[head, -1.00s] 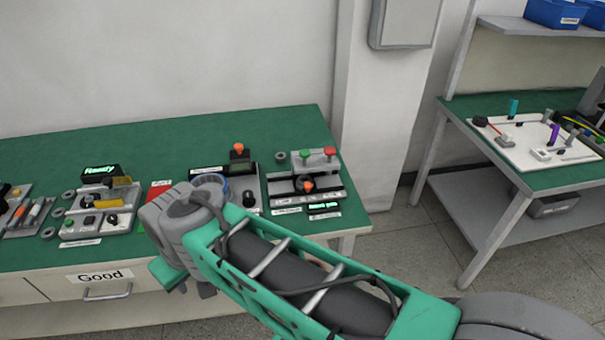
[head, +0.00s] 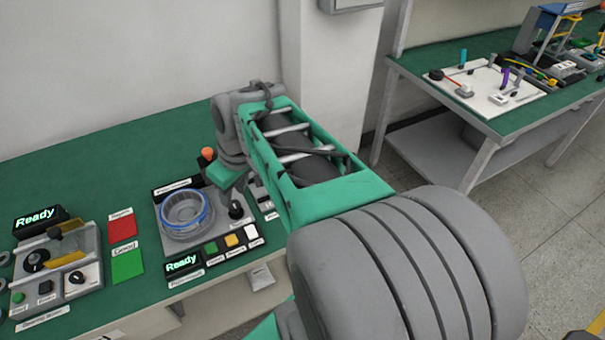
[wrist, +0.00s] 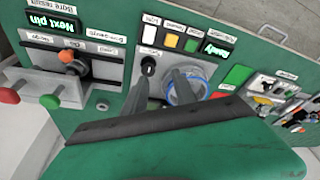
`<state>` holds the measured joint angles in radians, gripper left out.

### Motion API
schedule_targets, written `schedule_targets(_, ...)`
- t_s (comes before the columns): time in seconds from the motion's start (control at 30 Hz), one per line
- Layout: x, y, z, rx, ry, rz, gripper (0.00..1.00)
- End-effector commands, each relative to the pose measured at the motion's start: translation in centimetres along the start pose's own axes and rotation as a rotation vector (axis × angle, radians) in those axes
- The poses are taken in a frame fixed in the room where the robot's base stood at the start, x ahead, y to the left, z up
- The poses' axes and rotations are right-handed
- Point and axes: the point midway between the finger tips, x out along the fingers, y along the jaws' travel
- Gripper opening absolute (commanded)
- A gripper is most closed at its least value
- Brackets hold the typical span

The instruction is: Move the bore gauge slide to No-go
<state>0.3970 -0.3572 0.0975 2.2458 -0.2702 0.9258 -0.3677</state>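The bore gauge (wrist: 98,68) is at the left of the wrist view, with a lit "Next pin" display (wrist: 52,22) beside it. Its slide has an orange knob (wrist: 67,57) on a black block, near the middle of the rail. The small position labels are too blurred to say exactly which mark it is at. In the head view my arm hides most of the gauge. My gripper (wrist: 160,78) shows two separated fingers with nothing between them. It is above the neighbouring blue-ringed station (head: 187,213), to one side of the slide knob and apart from it.
Green (wrist: 52,88) and red (wrist: 10,96) knobs stick up at the gauge's edge. A small black knob (wrist: 149,67) stands near my fingers. A Ready display (head: 183,264) and coloured buttons front the ringed station. Red (head: 122,227) and green (head: 127,265) squares lie left.

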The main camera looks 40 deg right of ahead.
Motion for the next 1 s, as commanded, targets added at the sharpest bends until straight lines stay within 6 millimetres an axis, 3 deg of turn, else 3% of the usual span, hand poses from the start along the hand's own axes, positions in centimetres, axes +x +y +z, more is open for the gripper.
schedule_targets(0.03, 0.9, 4.2, 0.3, -0.016, 0.0, -0.019, 0.33)
schedule_targets(0.2, 1.7, 15.3, 3.6, -0.17, 0.064, -0.072, 0.33)
schedule_targets(0.33, 1.7, 19.9, 6.4, -0.249, 0.11, -0.081, 0.33)
schedule_targets(0.47, 2.1, 21.0, 7.2, -0.282, 0.126, -0.082, 0.33)
schedule_targets(0.8, 8.0, 20.2, 6.4, -0.283, 0.125, -0.085, 0.33)
schedule_targets(1.0, 9.4, 20.1, 6.3, -0.282, 0.125, -0.081, 0.33)
